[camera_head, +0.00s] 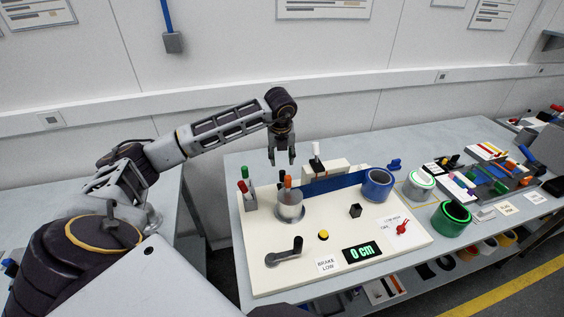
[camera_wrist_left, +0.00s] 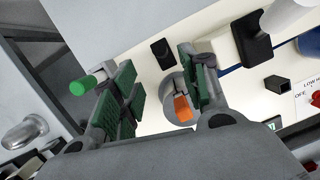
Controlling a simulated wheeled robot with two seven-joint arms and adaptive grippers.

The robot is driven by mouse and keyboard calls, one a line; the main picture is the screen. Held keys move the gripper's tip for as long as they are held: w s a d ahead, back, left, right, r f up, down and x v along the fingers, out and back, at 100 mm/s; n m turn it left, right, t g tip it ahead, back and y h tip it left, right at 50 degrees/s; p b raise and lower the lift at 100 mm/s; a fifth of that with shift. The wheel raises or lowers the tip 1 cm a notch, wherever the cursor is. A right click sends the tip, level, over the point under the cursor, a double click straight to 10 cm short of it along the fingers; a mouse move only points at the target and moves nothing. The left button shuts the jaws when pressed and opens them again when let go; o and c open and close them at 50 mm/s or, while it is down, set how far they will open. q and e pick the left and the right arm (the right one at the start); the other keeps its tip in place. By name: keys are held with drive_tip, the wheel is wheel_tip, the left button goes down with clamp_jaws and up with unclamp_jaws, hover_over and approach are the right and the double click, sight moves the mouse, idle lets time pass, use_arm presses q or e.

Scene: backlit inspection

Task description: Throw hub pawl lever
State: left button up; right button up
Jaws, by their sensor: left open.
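A grey hub (camera_head: 289,207) stands on the left part of a cream panel (camera_head: 350,250). An orange-tipped lever (camera_head: 288,181) stands up at the hub, with a black piece beside it. I cannot read a label naming the pawl lever. My left gripper (camera_head: 282,158) points down above the hub, open and empty. In the left wrist view its green-padded fingers (camera_wrist_left: 157,65) are spread apart, with the orange lever tip (camera_wrist_left: 182,108) showing near the right finger. The finger partly hides the hub. My right gripper is not in view.
Red (camera_head: 242,187) and green-tipped levers stand left of the hub. A white-tipped lever (camera_head: 316,149) and blue band (camera_head: 335,185) are behind it. A black crank (camera_head: 285,252), yellow button (camera_head: 323,235), "0 cm" display (camera_head: 361,252) and red switch (camera_head: 403,228) are in front and to the right.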

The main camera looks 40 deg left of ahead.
use_arm(q)
drive_tip(key=shift+r, duration=0.4)
